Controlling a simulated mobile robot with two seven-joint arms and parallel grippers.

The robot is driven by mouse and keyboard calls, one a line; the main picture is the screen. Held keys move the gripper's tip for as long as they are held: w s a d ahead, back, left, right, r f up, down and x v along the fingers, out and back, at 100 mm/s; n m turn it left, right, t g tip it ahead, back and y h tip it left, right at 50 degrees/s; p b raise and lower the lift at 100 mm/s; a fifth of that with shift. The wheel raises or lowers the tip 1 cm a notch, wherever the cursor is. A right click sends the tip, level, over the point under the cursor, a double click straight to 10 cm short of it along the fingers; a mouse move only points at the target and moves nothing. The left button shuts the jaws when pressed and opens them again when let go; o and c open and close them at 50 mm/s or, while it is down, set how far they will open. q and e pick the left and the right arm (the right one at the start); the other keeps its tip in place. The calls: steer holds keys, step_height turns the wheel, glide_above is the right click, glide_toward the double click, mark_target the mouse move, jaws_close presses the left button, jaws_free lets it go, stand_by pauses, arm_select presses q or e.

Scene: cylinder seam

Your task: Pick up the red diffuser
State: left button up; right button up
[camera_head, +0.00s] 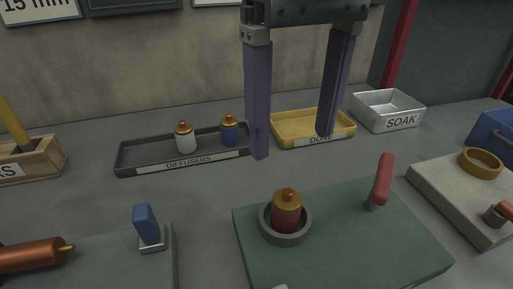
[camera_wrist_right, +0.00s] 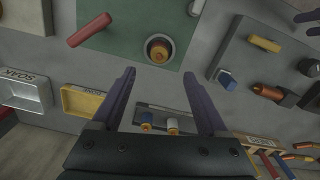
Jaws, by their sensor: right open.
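The red diffuser (camera_head: 286,214), with a gold top and an orange-red tip, stands upright in a grey ring (camera_head: 264,222) on a green block (camera_head: 350,245). In the right wrist view the diffuser (camera_wrist_right: 158,50) shows end-on inside its ring, beyond the fingertips. My right gripper (camera_head: 292,145) has its two purple fingers wide apart with nothing between them. It hangs above and behind the diffuser, not touching it. Two dark purple finger-like parts, probably my left gripper (camera_wrist_right: 309,23), show at the right wrist view's top right edge, cut off.
A red handle (camera_head: 381,180) stands up from the green block, right of the diffuser. Behind are a dark DIFFUSERS tray (camera_head: 130,158) with white and blue diffusers, a yellow DONE tray (camera_head: 290,139) and a SOAK bin (camera_head: 390,123). Bare table lies between the tray and the green block.

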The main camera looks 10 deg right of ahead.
glide_above(287, 197)
step_height(287, 197, down, 4)
steer(key=shift+a+f, duration=0.15)
step_height(287, 197, down, 5)
steer(key=shift+f, duration=0.2)
steer(key=shift+c, duration=0.2)
jaws_close()
stand_by(0.4)
